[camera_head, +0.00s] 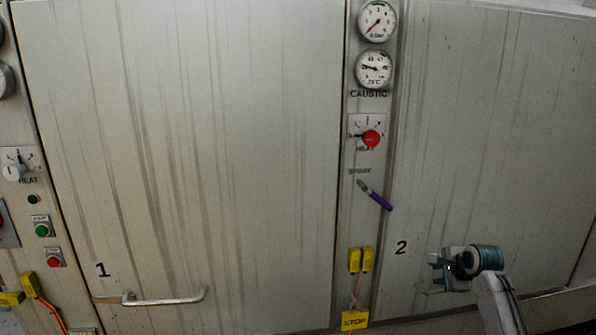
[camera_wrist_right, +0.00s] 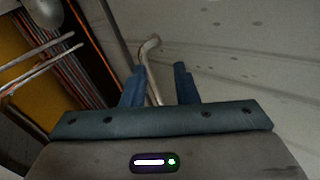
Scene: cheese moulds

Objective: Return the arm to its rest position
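My right gripper (camera_head: 437,262) is in front of the lower part of door 2 (camera_head: 490,130), at the lower right of the head view. Its arm comes up from the bottom edge. In the right wrist view the two blue fingers of this gripper (camera_wrist_right: 159,75) stand apart, open. A pale bent metal door handle (camera_wrist_right: 150,48) shows between and beyond them. I cannot tell whether the fingers touch it. In the head view the gripper partly hides this handle. My left gripper is not in view.
Door 1 (camera_head: 190,150) has a horizontal metal handle (camera_head: 165,298) low down. The panel between the doors carries two gauges, a red knob (camera_head: 371,138), a purple-handled lever (camera_head: 375,196) and yellow boxes (camera_head: 361,260). Pipes and cables (camera_wrist_right: 50,55) fill the wrist view's left.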

